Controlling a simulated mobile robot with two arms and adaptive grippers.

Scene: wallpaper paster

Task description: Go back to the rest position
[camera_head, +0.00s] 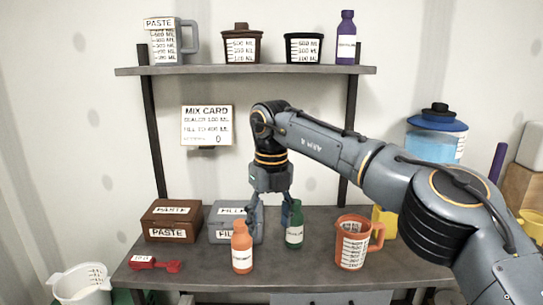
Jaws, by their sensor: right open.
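My right arm reaches in from the right, and my right gripper (269,215) points down over the bench (200,265). Its fingers are apart and empty. A green bottle (295,230) stands behind its right finger, and part of the grey FILL box (225,225) shows behind its left finger. An orange bottle (242,250) stands upright in front and slightly left of the gripper. I cannot tell whether any finger touches these things. My left gripper does not show.
On the bench stand a brown PASTE box (171,222), a red scoop (155,264) and an orange measuring jug (352,243). A shelf (245,70) above holds several containers. A MIX CARD (207,126) hangs on the wall. A blue-topped water container (436,140) is at right.

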